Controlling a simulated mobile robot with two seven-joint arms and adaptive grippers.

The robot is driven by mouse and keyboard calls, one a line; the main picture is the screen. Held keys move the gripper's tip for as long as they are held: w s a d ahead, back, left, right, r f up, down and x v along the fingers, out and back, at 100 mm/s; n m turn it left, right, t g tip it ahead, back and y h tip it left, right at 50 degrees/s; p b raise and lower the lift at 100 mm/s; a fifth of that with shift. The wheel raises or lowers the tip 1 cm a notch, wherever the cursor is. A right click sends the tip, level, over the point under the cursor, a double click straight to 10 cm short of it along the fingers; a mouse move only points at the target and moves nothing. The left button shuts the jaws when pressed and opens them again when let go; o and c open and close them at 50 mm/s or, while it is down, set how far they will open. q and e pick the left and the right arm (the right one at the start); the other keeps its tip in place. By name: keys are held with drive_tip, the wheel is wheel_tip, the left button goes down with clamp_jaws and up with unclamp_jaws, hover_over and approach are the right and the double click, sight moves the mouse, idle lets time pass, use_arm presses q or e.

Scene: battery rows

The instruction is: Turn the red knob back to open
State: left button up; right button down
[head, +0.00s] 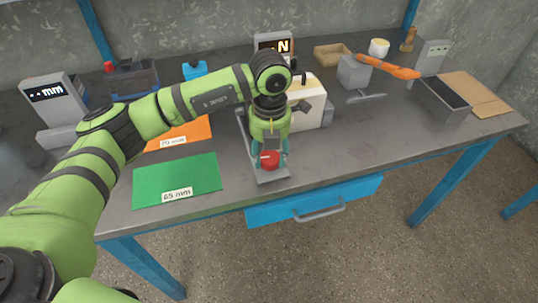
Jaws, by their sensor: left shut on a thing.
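The red knob (270,159) sits near the front end of a grey device base (272,176), close to the table's front edge. My left gripper (270,158) reaches down onto it from above, with its fingers on either side, and is shut on the knob. The wrist hides the middle of the device behind the knob. A cream box (308,98) stands just behind and to the right of the gripper. My right gripper is not in view.
A green mat (178,182) marked 65 mm and an orange mat (188,134) lie left of the device. A grey display unit (54,106) reads mm. A display (274,42) reading N, a grey bin (440,100) and an orange tool (388,66) are behind. The front right is clear.

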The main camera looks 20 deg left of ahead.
use_arm(q)
drive_tip(key=n, duration=0.4)
drive_tip(key=shift+w+n+b, duration=0.1)
drive_tip(key=shift+n+b, duration=0.2)
drive_tip(key=shift+b, duration=0.1)
drive_tip(key=n, duration=0.5)
drive_tip(key=shift+w+a+r+n, duration=0.1)
drive_tip(key=shift+n, duration=0.2)
drive_tip(key=n, duration=0.4)
drive_tip(key=shift+a+n, duration=0.1)
drive_tip(key=shift+n, duration=0.2)
drive_tip(key=n, duration=0.5)
drive_tip(key=shift+a+p, duration=0.1)
drive_tip(key=shift+p, duration=0.2)
drive_tip(key=o, duration=1.1)
drive_tip(key=shift+o, duration=0.3)
drive_tip(key=shift+a, duration=0.15)
